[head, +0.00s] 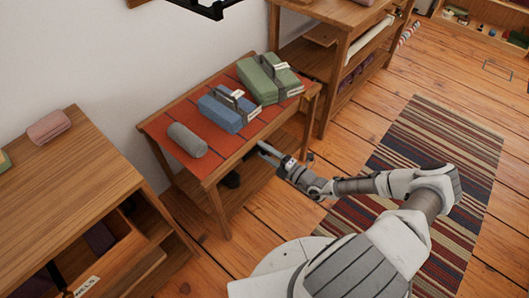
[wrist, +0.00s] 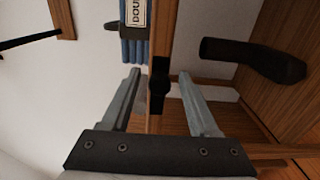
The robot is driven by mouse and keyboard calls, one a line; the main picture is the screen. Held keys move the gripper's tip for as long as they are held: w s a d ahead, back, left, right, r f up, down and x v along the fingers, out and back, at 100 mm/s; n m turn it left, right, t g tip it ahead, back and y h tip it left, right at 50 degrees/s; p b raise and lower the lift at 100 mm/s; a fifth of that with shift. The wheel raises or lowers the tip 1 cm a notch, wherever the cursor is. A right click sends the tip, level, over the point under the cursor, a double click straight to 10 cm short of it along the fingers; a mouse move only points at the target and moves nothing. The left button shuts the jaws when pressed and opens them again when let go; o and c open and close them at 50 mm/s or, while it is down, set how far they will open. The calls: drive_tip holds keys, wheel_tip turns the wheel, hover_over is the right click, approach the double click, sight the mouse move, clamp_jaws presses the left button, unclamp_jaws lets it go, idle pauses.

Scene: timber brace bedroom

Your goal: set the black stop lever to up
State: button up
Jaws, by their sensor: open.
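My gripper (head: 264,151) is at the front edge of the small table (head: 212,177), beside its blue block. In the wrist view my gripper (wrist: 159,76) is open, with one finger on each side of the table's edge. A small black fitting (wrist: 159,92) on that edge shows between the fingers and looks like the stop lever. I cannot tell whether the fingers touch it or how the lever is set. In the head view it is not clear behind my gripper.
The table bears a blue block (head: 219,115), a green block (head: 256,87) and a grey roll (head: 187,140). A dark rounded object (wrist: 255,60) shows right of the fingers, below the tabletop. A wooden cabinet (head: 70,180) stands left. A striped rug (head: 430,140) lies right.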

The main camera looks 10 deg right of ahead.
drive_tip(key=shift+w, duration=0.1)
clamp_jaws()
idle(1.4)
